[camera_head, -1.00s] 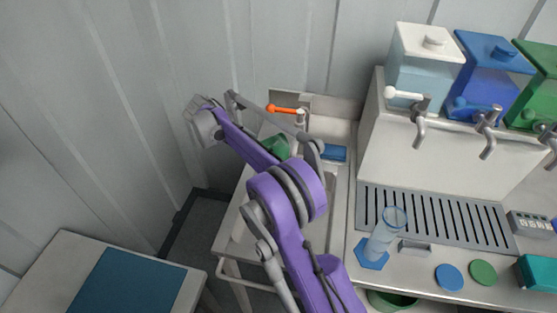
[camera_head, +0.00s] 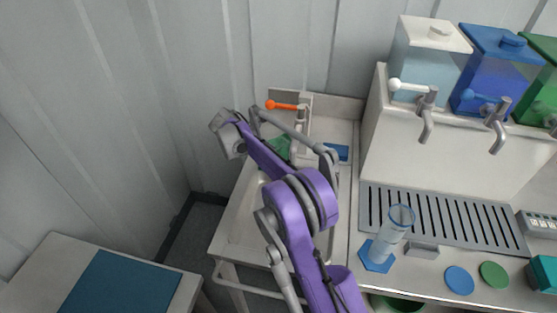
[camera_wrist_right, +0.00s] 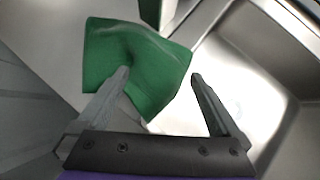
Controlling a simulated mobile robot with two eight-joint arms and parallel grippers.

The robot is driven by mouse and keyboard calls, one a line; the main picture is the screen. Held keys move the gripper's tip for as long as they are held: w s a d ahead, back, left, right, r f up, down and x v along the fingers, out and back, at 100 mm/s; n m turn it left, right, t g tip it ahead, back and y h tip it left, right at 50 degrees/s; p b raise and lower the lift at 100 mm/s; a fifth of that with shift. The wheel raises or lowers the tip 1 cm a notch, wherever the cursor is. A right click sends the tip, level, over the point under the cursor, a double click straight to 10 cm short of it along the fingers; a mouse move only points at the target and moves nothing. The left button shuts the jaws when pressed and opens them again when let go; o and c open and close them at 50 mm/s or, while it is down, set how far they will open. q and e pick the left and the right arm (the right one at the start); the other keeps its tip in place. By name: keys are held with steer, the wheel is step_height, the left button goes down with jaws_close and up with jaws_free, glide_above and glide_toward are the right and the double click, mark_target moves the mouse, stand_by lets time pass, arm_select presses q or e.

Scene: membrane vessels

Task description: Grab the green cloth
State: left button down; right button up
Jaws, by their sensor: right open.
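The green cloth (camera_wrist_right: 132,58) lies folded over the sink's edge in the right wrist view, and a small part of it shows in the head view (camera_head: 279,146) behind my arm. My right gripper (camera_wrist_right: 160,78) is open. Its left finger overlaps the cloth in the picture, and its right finger is beside the cloth's right edge, over the sink. I cannot tell whether either finger touches the cloth. In the head view my purple right arm reaches over the sink and hides much of it. My left gripper is not in view.
A tap with an orange lever (camera_head: 283,105) stands behind the sink. A blue piece (camera_head: 337,153) lies right of it. The dispenser stand (camera_head: 385,150), drip grate (camera_head: 440,215) and clear cylinder (camera_head: 388,235) are to the right. A table with a blue mat (camera_head: 120,285) is at lower left.

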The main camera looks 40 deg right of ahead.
steer(key=shift+f, duration=0.1)
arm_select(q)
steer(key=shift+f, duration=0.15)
arm_select(e)
steer(key=shift+d+f, duration=0.1)
steer(key=shift+d, duration=0.05)
jaws_close()
stand_by(0.9)
